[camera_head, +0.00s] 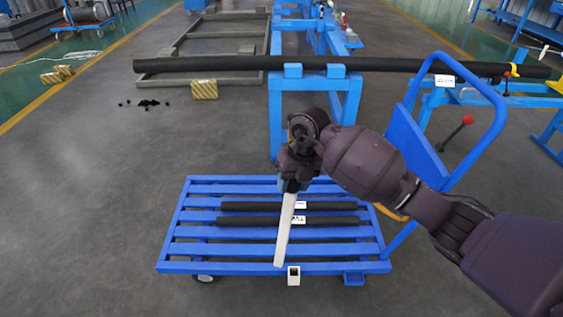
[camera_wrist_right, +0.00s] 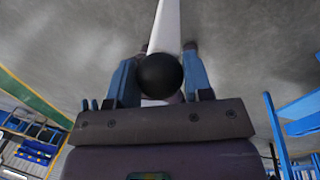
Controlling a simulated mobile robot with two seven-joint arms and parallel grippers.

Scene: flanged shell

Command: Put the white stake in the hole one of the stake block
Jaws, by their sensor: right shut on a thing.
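My right gripper (camera_head: 291,184) is shut on the white stake (camera_head: 284,234), which hangs down from it, slightly tilted, above the blue cart. The stake's lower end is near the cart's front rail, left of and a little above a small white block with a dark square opening (camera_head: 294,275); I take this as the stake block. They look apart. In the right wrist view, the two blue fingers (camera_wrist_right: 159,88) flank the white stake (camera_wrist_right: 166,28), with a black ball (camera_wrist_right: 159,75) at its near end. My left gripper is not in view.
The floor at left is mostly clear.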

